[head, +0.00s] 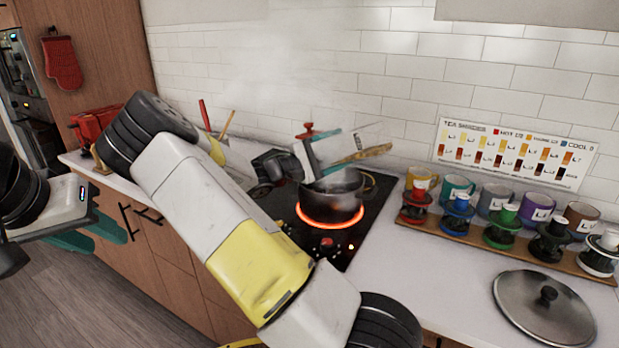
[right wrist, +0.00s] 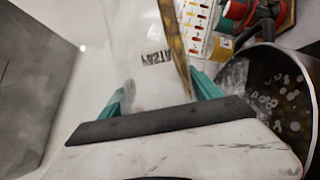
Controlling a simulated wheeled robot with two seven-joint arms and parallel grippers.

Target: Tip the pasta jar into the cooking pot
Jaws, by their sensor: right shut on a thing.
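The dark cooking pot (head: 340,203) stands on a glowing red burner, with steam above it. In the right wrist view the pot (right wrist: 300,92) is at the right, with round pale shapes inside; I cannot tell bubbles from pasta. My right gripper (head: 340,151) is just above the pot's rim, its teal fingers shut on the pasta jar. The clear jar, with upside-down PASTA lettering (right wrist: 160,57), lies between the fingers (right wrist: 160,92) in the right wrist view. Its outline is hard to make out in the head view, and I cannot judge its tilt or contents. My left gripper (head: 108,240) is open and empty at the left.
A steel lid (head: 545,306) lies on the counter at the front right. A wooden rack (head: 520,255) with several mugs and small colored-topped stands is along the wall. My right arm crosses the middle of the head view and hides part of the counter and hob.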

